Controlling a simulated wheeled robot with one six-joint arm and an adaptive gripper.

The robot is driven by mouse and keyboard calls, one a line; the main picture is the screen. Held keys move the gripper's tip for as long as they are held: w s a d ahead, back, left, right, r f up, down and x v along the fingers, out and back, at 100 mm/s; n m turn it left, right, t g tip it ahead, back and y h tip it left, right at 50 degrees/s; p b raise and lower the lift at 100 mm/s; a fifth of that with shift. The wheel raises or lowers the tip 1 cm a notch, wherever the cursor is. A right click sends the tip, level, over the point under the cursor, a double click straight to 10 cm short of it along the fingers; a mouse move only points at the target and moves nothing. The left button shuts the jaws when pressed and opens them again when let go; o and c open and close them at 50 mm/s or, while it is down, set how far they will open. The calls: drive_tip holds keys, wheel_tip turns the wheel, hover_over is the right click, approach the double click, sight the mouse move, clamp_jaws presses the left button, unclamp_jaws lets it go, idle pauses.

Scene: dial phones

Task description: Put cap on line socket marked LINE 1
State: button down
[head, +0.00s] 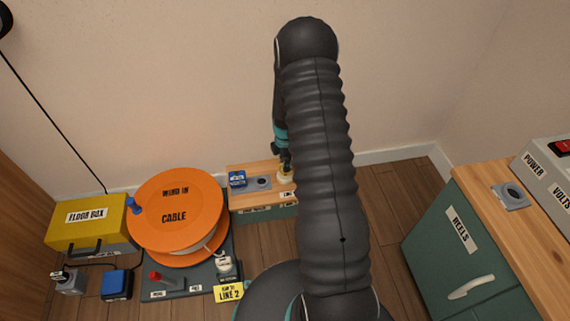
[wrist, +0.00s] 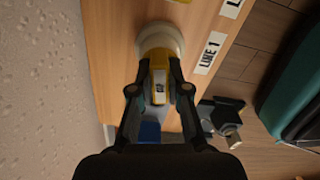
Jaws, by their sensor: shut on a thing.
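My gripper (wrist: 158,65) is shut on a small yellow and grey piece with a dark marking, which I take to be the cap (wrist: 159,86). A cream round socket (wrist: 160,37) lies just beyond the fingertips in the wrist view, beside the white LINE 1 label (wrist: 208,54). The yellow end overlaps the socket's rim in the picture; I cannot tell whether they touch. In the head view my gripper (head: 285,163) is small and partly hidden by my arm, just above the cream socket (head: 285,177) on the wooden top (head: 243,203).
On the same top stand a blue box (head: 237,179) and a grey plate with a dark hole (head: 261,183). An orange cable reel (head: 178,200) and a yellow floor box (head: 88,222) stand to the left. A green cabinet (head: 450,255) stands to the right, with bare floor between.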

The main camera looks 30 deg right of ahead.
drive_tip(key=shift+f+b, duration=0.4)
drive_tip(key=shift+f, duration=0.2)
drive_tip(key=c, duration=1.1)
unclamp_jaws()
drive_tip(key=shift+c, duration=1.4)
drive_tip(key=shift+r+p, duration=2.15)
drive_tip(key=shift+r, duration=1.65)
